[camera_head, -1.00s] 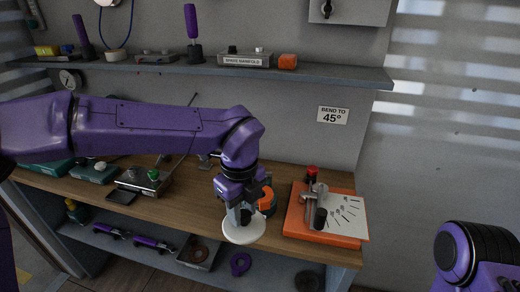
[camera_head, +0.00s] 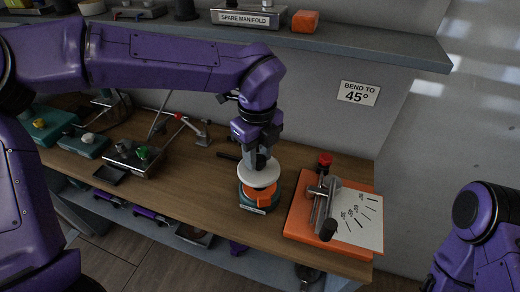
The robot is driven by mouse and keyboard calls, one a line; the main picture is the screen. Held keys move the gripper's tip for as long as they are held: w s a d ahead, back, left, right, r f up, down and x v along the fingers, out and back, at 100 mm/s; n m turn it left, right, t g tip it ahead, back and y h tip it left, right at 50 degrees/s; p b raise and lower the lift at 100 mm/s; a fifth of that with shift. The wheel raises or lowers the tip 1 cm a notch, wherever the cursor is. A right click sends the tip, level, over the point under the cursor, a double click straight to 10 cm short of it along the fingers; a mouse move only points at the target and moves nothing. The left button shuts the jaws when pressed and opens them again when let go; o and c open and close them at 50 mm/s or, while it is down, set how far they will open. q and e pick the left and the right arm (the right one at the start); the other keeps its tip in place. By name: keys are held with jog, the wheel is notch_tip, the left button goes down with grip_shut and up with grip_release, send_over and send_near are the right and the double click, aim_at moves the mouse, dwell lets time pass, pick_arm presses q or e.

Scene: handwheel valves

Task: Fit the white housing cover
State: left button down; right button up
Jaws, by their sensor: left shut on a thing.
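The white housing cover (camera_head: 258,176) is a round white disc in the middle of the head view. My left gripper (camera_head: 256,160) points down and is shut on the top of the cover. Right below the cover is a round housing with an orange body (camera_head: 261,196) and a dark green base (camera_head: 254,208) with a label on its front. The cover overlaps the housing's top in the picture; I cannot tell whether they touch. My right arm shows at the lower right, but its gripper is out of view.
An orange bending fixture (camera_head: 304,218) with a lever and an angle sheet (camera_head: 358,217) stands to the right on the wooden bench (camera_head: 195,180). Valve blocks (camera_head: 135,157) stand to the left. A shelf (camera_head: 350,42) with a spare manifold (camera_head: 245,18) runs above the bench.

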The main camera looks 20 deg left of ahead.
pick_arm(q)
jog(key=shift+a, duration=0.1)
jog(key=w+f+b, duration=0.2)
jog(key=f, duration=0.1)
jog(key=shift+w+f, duration=0.1)
jog(key=shift+f, duration=0.15)
jog(key=shift+s+f+b, duration=0.35)
jog(key=shift+f+b, duration=0.5)
jog(key=shift+b, duration=0.2)
jog(key=shift+s+f+b, duration=0.15)
jog(key=shift+f+b, duration=0.15)
jog(key=shift+f, duration=0.3)
jog(key=shift+w+f, duration=0.15)
jog(key=shift+w, duration=0.15)
pick_arm(e)
jog(key=f, duration=0.5)
jog(key=shift+w+f, duration=0.1)
jog(key=shift+w, duration=0.3)
pick_arm(q)
jog(key=shift+s, duration=0.2)
pick_arm(e)
jog(key=shift+s, duration=0.1)
pick_arm(q)
jog(key=shift+w, duration=0.15)
